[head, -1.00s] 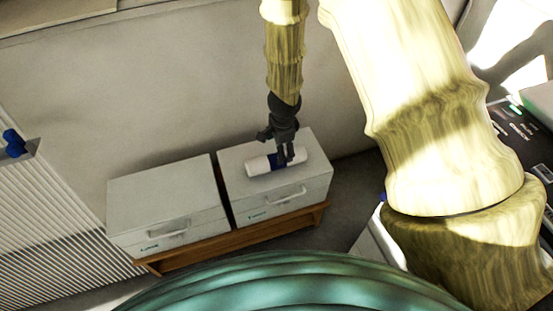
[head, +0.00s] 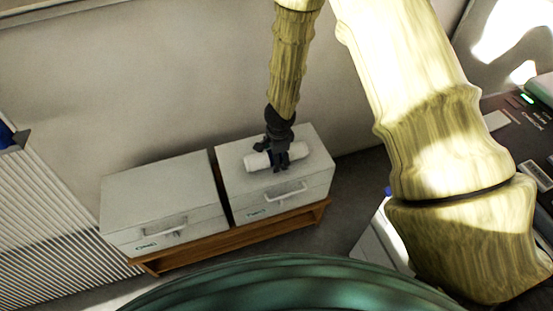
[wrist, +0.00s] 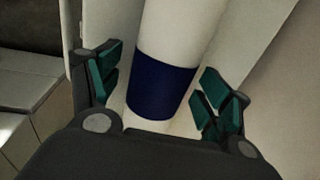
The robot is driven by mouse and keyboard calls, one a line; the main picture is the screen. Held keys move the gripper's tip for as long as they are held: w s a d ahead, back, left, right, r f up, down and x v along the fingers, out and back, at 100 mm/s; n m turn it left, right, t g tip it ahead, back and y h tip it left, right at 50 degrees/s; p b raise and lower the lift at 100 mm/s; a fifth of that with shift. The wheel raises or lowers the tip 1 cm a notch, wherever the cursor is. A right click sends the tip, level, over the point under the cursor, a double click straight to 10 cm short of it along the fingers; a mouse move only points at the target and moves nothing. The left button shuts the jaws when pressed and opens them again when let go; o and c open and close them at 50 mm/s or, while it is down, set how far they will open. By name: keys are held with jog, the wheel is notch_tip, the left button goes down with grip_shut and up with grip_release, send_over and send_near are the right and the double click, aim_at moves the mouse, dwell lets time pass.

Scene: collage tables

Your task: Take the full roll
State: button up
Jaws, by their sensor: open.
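A white roll (head: 258,162) lies on its side on top of the right-hand white box. In the wrist view the roll (wrist: 180,30) shows a dark blue band (wrist: 162,90) around its middle. My gripper (head: 276,162) is over the middle of the roll, pointing down. In the wrist view my gripper's green-padded fingers (wrist: 160,88) stand open on either side of the blue band, with a gap visible on both sides. The fingers and wrist hide the band in the head view.
The right white box (head: 318,160) and the left white box (head: 155,195), each with a front handle, stand side by side on a low wooden bench (head: 235,238). A wall rises behind them. A ribbed white panel (head: 50,220) stands at the left. Dark equipment (head: 525,140) is at the right.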

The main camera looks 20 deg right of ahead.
jog(key=shift+f, duration=0.5)
jog(key=shift+r, duration=0.1)
jog(key=shift+c, duration=0.4)
jog(key=c, duration=1.2)
jog(key=shift+o, duration=0.2)
